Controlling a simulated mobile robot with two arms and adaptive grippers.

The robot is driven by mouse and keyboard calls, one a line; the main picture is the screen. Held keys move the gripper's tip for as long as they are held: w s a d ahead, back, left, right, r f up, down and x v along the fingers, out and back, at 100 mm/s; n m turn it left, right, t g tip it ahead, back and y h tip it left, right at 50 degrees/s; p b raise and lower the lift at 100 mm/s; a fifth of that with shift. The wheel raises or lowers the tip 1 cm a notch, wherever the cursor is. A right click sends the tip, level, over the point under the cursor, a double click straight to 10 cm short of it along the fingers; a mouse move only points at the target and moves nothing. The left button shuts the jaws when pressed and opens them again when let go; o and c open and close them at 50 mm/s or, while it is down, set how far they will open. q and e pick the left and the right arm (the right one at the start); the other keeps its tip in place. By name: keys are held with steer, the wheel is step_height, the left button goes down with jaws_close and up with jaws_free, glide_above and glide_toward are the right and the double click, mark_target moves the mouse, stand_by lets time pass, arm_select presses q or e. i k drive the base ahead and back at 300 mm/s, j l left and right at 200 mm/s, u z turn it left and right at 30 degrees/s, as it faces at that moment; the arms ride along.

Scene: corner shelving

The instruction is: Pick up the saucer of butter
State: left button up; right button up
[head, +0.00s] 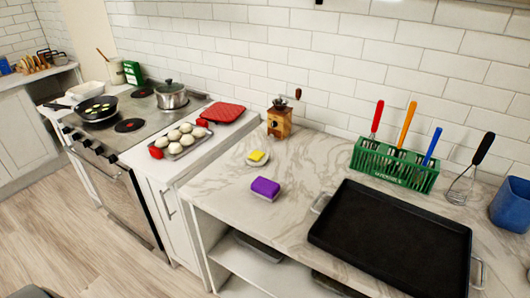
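The yellow piece of butter (257,155) lies on a small white saucer (261,164). The saucer stands on the marble countertop near its left end, in front of the wooden coffee grinder. Neither of my grippers shows in the head view. Nothing is seen holding or touching the saucer.
A purple and yellow sponge (265,189) lies in front of the saucer. The coffee grinder (279,120) stands behind it. A black tray (390,240) and a green crate of utensils (394,168) are to the right. Rolls on a tray (176,152) lie on the left counter.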

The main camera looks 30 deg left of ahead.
mark_target(254, 158)
steer(key=i+j, duration=0.1)
steer(key=j, duration=0.25)
steer(key=i+j+u, duration=0.1)
steer(key=j, duration=0.2)
steer(key=i+j, duration=0.15)
steer(key=j, duration=0.15)
steer(key=i+j+u, duration=0.1)
steer(key=j, duration=0.25)
